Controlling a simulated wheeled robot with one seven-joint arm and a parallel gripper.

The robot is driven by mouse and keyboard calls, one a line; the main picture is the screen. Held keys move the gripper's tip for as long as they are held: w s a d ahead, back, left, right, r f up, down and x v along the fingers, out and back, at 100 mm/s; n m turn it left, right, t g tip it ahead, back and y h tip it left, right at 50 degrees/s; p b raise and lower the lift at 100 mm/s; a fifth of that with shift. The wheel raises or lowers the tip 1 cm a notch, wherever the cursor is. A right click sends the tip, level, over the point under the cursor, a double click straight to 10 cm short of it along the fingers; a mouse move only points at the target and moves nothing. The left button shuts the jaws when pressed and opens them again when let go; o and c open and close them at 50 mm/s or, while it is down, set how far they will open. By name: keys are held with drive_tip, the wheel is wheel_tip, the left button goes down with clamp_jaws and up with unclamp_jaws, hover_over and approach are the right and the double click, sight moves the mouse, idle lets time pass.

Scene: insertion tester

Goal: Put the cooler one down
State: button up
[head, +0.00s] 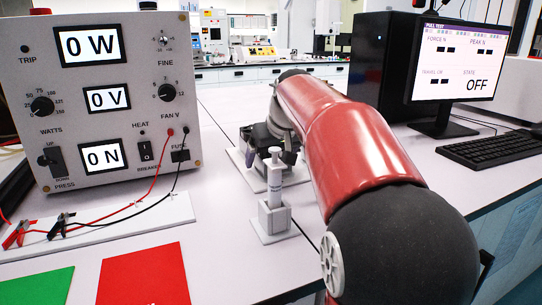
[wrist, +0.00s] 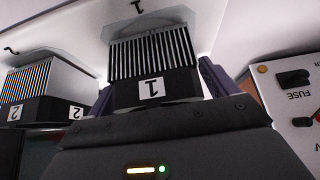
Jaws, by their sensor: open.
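Cooler one (wrist: 152,88), a finned heatsink block with a black base and a white "1" label, is in the middle of the wrist view. My gripper (wrist: 158,84) is open, with its purple fingers on either side of the block. Whether the fingers touch it I cannot tell. A pale surface marked "1" (wrist: 138,8) lies beyond the fins. In the head view my gripper (head: 252,157) is low over a light plate on the table, and cooler one cannot be made out there.
A second cooler (wrist: 42,90) labelled "2" stands to the left in the wrist view. In the head view a white syringe-like post (head: 274,200) stands in front of my gripper. The control box (head: 110,100) is left; the monitor (head: 455,65) and keyboard (head: 490,150) are right.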

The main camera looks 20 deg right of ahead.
drive_tip(key=shift+r, duration=0.1)
drive_tip(key=shift+s+r, duration=0.1)
drive_tip(key=shift+r, duration=0.2)
drive_tip(key=p+v, duration=0.1)
drive_tip(key=v, duration=1)
drive_tip(key=shift+s, duration=0.15)
drive_tip(key=shift+r, duration=0.15)
